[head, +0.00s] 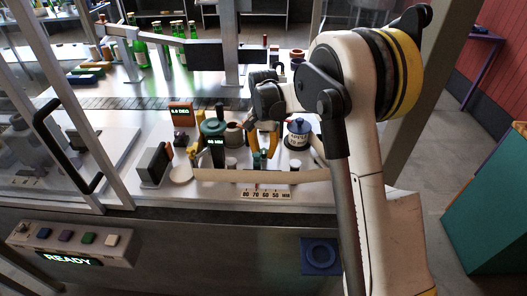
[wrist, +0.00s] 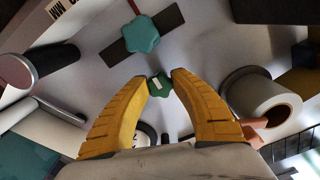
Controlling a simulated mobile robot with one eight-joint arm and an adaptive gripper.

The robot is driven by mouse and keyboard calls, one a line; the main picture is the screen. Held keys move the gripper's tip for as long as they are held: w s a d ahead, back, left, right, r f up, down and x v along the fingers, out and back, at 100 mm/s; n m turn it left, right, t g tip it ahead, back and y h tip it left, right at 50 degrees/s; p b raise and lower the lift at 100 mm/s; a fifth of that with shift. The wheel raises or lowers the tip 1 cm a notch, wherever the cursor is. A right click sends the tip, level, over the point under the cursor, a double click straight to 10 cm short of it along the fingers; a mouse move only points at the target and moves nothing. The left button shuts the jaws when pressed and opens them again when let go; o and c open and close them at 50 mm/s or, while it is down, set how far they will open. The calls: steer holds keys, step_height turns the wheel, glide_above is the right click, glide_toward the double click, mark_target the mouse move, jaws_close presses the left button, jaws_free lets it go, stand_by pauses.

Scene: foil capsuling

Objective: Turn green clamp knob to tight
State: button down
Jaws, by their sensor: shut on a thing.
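The green clamp knob (wrist: 160,85) is small, with a white mark on its top. In the wrist view it sits between the yellow fingertips of my gripper (wrist: 159,79), which is shut on it. In the head view my gripper (head: 263,142) points down at the middle of the bench, and a teal-green part (head: 260,159) shows just below the fingers. The fingers partly hide the knob there. A larger teal lobed knob (wrist: 142,36) on a dark bar (wrist: 168,24) lies just beyond the fingertips in the wrist view, apart from them.
A blue-lidded jar (head: 298,132) stands close to the right of my gripper. A dark green device (head: 214,130) and an orange display (head: 181,114) stand to its left. Green bottles (head: 160,52) stand at the back.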

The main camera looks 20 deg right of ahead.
mark_target(264, 152)
stand_by(0.3)
steer(key=c, duration=1.3)
jaws_free()
steer(key=shift+c, duration=0.2)
step_height(264, 152, up, 12)
